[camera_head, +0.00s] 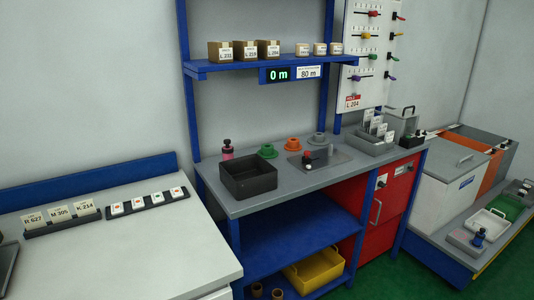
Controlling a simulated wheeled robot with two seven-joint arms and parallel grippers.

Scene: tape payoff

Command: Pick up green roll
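A green roll (268,151) lies flat on the grey workbench top, just behind the black open box (248,177). An orange roll (293,144) and a grey roll (319,139) lie to its right in a row along the back. The front edge of the green roll is close to the box's rear rim; I cannot tell if they touch. Neither of my grippers shows in the head view.
A pink bottle with a dark top (227,150) stands left of the green roll. A device with a red knob (308,158) sits right of the box. A blue shelf (240,64) with several boxes hangs above. A white table (120,250) is at left.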

